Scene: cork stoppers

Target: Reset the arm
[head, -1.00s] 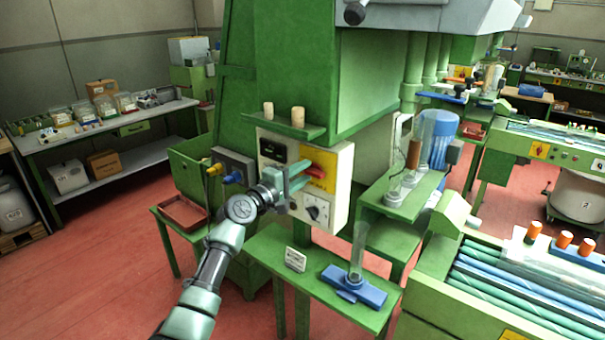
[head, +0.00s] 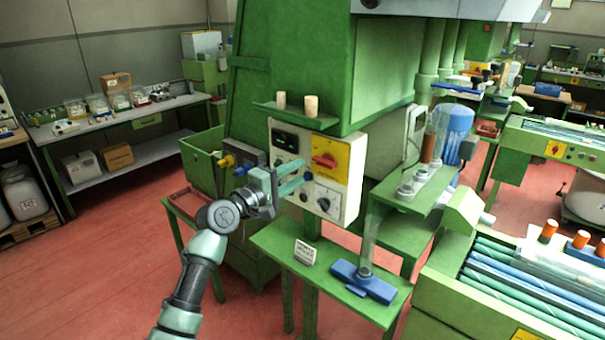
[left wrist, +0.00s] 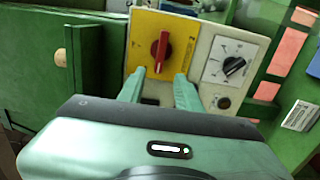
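My left gripper (head: 296,178) is in front of the left part of a pale control panel (head: 344,212) on the green machine. In the left wrist view its two teal fingers (left wrist: 158,90) are apart with nothing between them. Beyond the fingertips is a red rotary switch (left wrist: 161,52) on a yellow plate; the red switch also shows in the head view (head: 325,160), clear of the fingers. A black dial (head: 323,204) sits below it. My right gripper is in neither view.
Two corks (head: 281,100) (head: 311,105) stand on a small green shelf above the panel. Below, a green bench (head: 275,240) holds a small sign (head: 305,253) and a blue stand (head: 362,282) with a clear tube. Red floor is open at left.

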